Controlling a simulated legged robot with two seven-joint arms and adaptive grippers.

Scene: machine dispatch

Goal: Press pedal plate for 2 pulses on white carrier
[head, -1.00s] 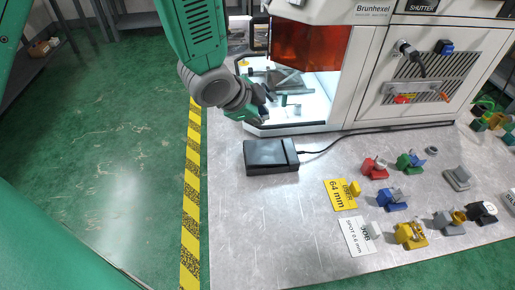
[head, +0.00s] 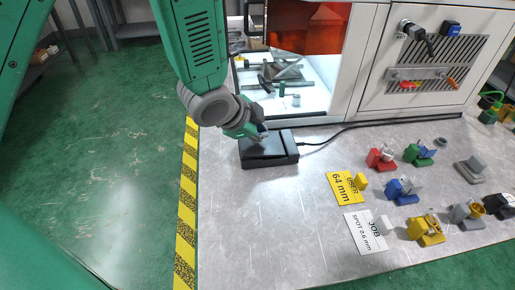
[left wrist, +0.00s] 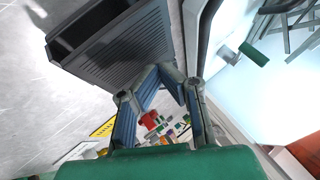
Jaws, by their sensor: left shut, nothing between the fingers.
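The black pedal plate (head: 262,158) lies on the metal table in front of the machine, its cable leaving to the right. It fills the upper left of the left wrist view (left wrist: 118,50). My left gripper (head: 262,131) is shut and empty, with its fingertips at the pedal's rear edge; I cannot tell whether they touch or press it. The fingers (left wrist: 166,72) also show against the pedal in the left wrist view. A small pale piece (head: 296,100) stands in the machine's lit chamber; I cannot tell whether it is the white carrier. My right gripper is out of view.
The white machine (head: 395,70) stands behind the pedal, its chamber open below an orange window. A yellow card (head: 342,189), a white job card (head: 362,232) and several coloured fixtures, including a red one (head: 380,158), lie to the right. The front left of the table is clear.

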